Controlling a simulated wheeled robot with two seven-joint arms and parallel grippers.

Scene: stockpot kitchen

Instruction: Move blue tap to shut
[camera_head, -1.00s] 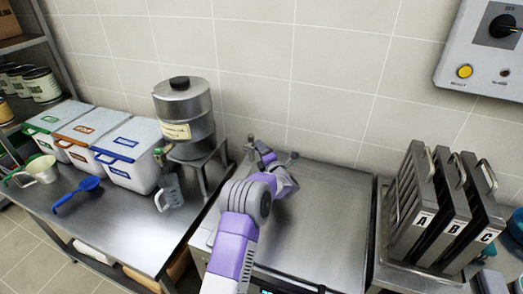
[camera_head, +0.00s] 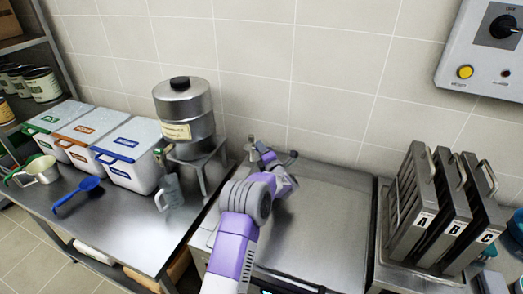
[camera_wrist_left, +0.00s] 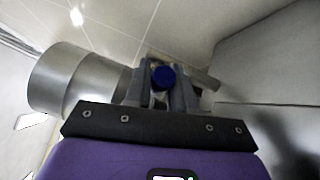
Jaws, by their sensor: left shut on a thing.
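The blue tap (camera_wrist_left: 164,78) shows in the left wrist view as a round blue cap between the two grey fingers of my left gripper (camera_wrist_left: 162,88). The gripper is shut on it. In the head view my left gripper (camera_head: 270,158) is at the back left corner of the steel unit, near the wall. There the blue cap cannot be made out behind my wrist. My right gripper does not show.
A steel urn (camera_head: 186,115) stands on a stand left of my arm, with a clear jug (camera_head: 171,190) below it. Lidded bins (camera_head: 132,150) stand further left. Racked panels (camera_head: 443,215) marked A, B, C stand right. The steel top (camera_head: 325,225) is clear.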

